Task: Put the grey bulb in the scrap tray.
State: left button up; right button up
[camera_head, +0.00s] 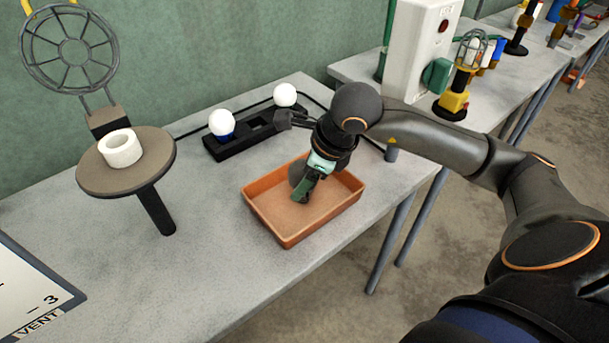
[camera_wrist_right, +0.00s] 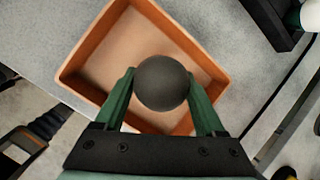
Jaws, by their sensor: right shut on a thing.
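The grey bulb (camera_wrist_right: 162,83) is a dark grey ball held between the green fingers of my right gripper (camera_wrist_right: 162,90). In the head view the bulb (camera_head: 296,172) is partly hidden behind the fingers of the right gripper (camera_head: 302,187). The scrap tray (camera_head: 290,238) is a shallow orange-brown rectangular tray on the bench, and it also shows in the right wrist view (camera_wrist_right: 85,53). The gripper and bulb are over the inside of the tray. I cannot tell whether the bulb touches the tray floor.
A black holder (camera_head: 228,150) with two white bulbs (camera_head: 222,122) (camera_head: 285,95) stands behind the tray. A round brown stand (camera_head: 100,178) carries a white ring (camera_head: 120,149) at left. A white box (camera_head: 415,50) and a caged lamp (camera_head: 460,85) stand on the back bench.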

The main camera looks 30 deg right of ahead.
pick_arm(q)
jog(key=shift+s+f, duration=0.1)
jog(key=shift+s, duration=0.1)
pick_arm(e)
jog(key=shift+f, duration=0.15)
jog(key=o, duration=1.4)
jog(key=shift+c, duration=0.2)
pick_arm(q)
jog(key=shift+w+a, duration=0.1)
jog(key=shift+w, duration=0.05)
pick_arm(e)
jog(key=shift+r, duration=0.3)
pick_arm(q)
jog(key=shift+s+r+p, duration=0.2)
jog(key=shift+r+p, duration=0.2)
jog(key=shift+p, duration=0.4)
pick_arm(e)
jog(key=v, duration=1.1)
jog(key=shift+s+r, duration=0.2)
jog(key=shift+r, duration=0.15)
